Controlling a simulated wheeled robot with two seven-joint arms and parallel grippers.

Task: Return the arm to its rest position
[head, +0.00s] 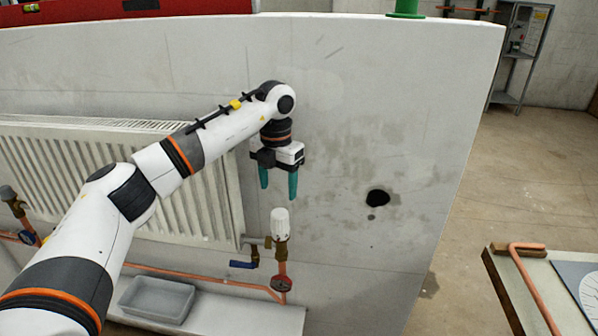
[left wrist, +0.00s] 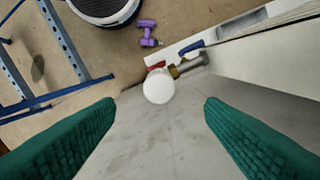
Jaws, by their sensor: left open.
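My left arm reaches in from the left in the head view. Its gripper (head: 278,182) points down in front of the wall, its two green fingers apart and empty. The white valve head (head: 280,223) is below the fingertips on the radiator's pipe. In the left wrist view the open fingers (left wrist: 160,125) frame the round white top of the valve head (left wrist: 158,87), which is apart from both fingers. My right gripper is in neither view.
The white radiator (head: 190,190) hangs on the wall behind my arm. A grey tray (head: 157,299) sits on the ledge below. A blue-handled valve (head: 243,264) and copper pipes are near the valve head. A table (head: 520,275) with a bent pipe stands at right.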

